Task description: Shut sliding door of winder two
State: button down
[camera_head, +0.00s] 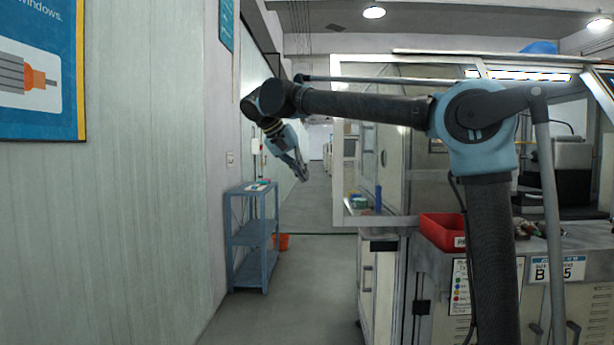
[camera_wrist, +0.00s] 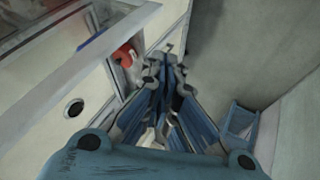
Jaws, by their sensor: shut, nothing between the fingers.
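A machine with a glazed enclosure stands on the right in the head view. A clear panel in a pale frame (camera_head: 338,190) shows at its left end; I cannot tell whether this is the sliding door, nor which winder it is. My gripper (camera_head: 304,178) hangs from my outstretched arm over the aisle, left of the frame and apart from it, pointing down. In the wrist view my gripper (camera_wrist: 168,62) has its fingers together and empty. The machine's pale frame edge (camera_wrist: 88,52) runs along the left there. No handle is clearly visible.
A red tray (camera_head: 440,232) sits on the machine's counter. The aisle floor (camera_head: 290,300) is clear between rack and machine.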

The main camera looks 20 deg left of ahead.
jog(key=w+d+f, duration=0.4)
jog(key=d+f, duration=0.2)
jog(key=shift+w+d, duration=0.15)
jog(key=shift+d, duration=0.05)
dwell(0.4)
